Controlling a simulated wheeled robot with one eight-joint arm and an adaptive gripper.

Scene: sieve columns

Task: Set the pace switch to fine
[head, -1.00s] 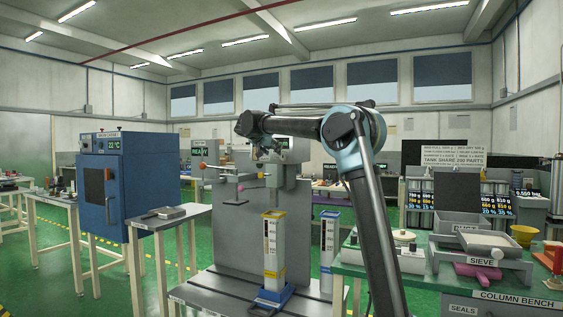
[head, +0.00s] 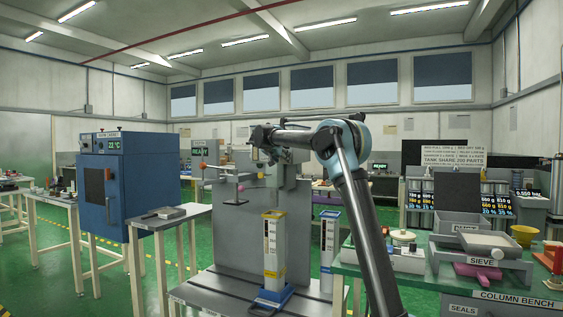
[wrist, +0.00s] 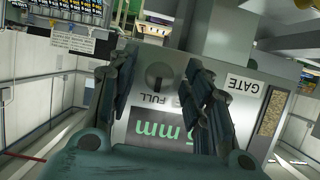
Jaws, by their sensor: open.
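The pace switch (wrist: 159,75) looks like a dark round knob on a pale grey panel in the wrist view. That view is upside down. A label reading FULL (wrist: 154,98) sits beside the knob; I see no readable fine label, and the knob's exact setting is hard to tell. My gripper (wrist: 160,84) is open, with a dark finger on each side of the knob and nothing between them. I cannot tell whether it touches the panel. In the head view my gripper (head: 272,157) is at the grey column machine's head, and the knob is hidden.
A lit display (wrist: 165,138) ending in mm and a GATE label (wrist: 243,84) are on the panel. The column bench (head: 500,297) is at right; a blue cabinet (head: 115,185) is at left.

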